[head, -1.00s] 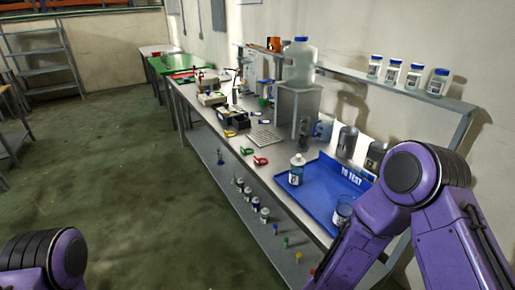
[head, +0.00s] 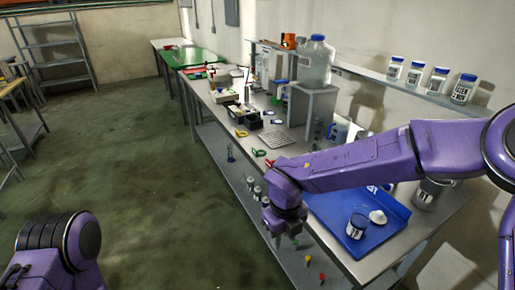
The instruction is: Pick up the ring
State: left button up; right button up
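I cannot tell for sure which thing is the ring. Small coloured clip-like pieces lie along the front edge of the bench: a yellow one (head: 241,133), a green one (head: 258,152) and a red one (head: 269,163). My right arm reaches in from the right across the bench. My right gripper (head: 283,238) points down just off the bench's front edge, nearer to me than the red piece and apart from it. It is dark and small, so its opening is unclear. My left gripper is out of view; only part of my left arm shows at bottom left.
A blue tray (head: 397,222) holds a small blue-labelled jar (head: 357,226) and a white round piece (head: 378,217). A large clear bottle (head: 316,62) stands on a raised stand. White jars (head: 438,79) line the wall shelf. Open floor (head: 150,170) lies left of the bench.

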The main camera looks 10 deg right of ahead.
aim_at(255, 152)
jog(key=i, duration=1.8)
